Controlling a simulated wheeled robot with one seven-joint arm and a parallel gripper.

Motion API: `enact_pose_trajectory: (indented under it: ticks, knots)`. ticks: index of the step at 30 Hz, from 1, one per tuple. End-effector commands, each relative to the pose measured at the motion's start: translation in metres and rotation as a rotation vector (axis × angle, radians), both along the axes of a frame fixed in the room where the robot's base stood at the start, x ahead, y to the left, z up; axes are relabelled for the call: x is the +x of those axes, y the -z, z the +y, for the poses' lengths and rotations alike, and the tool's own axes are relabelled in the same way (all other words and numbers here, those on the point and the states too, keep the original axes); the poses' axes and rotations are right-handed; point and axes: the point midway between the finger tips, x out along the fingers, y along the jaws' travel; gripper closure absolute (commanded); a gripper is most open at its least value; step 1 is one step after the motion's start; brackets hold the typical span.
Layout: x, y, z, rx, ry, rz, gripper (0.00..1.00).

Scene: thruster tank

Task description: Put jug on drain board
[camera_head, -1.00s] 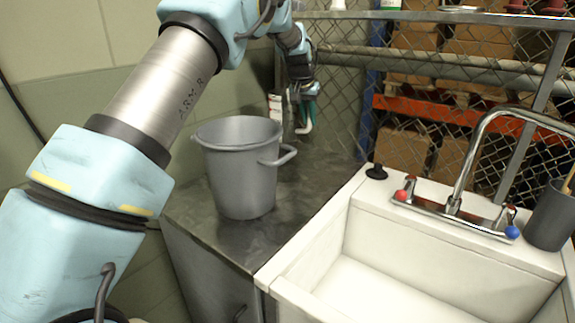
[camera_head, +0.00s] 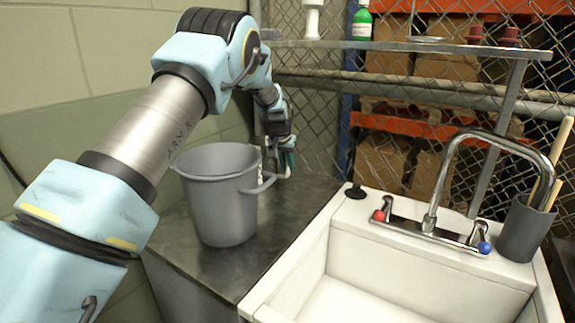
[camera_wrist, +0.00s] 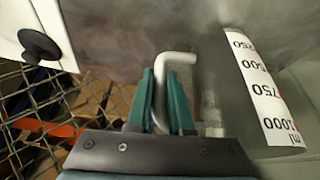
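A jug (camera_wrist: 266,92) with a white label of black volume marks fills the right of the wrist view. Its pale bent handle (camera_wrist: 180,57) runs between the teal fingers of my gripper (camera_wrist: 160,78), which is shut on it. In the head view my gripper (camera_head: 287,160) is behind the grey bucket, with the handle tip (camera_head: 286,172) just below it.
The white sink (camera_head: 400,285), tap (camera_head: 436,180) and black stopper (camera_head: 355,190) are to the right. A wire fence (camera_head: 325,130) and metal shelf (camera_head: 420,46) stand behind.

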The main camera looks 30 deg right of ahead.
Motion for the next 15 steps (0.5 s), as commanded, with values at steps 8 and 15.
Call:
enact_pose_trajectory:
  ticks: [8,15]
  knots:
    - [0.0001,0.0004,0.0002,0.001,0.000,0.001,0.51]
    - [0.0000,-0.0006,0.0002,0.001,0.000,0.001,0.51]
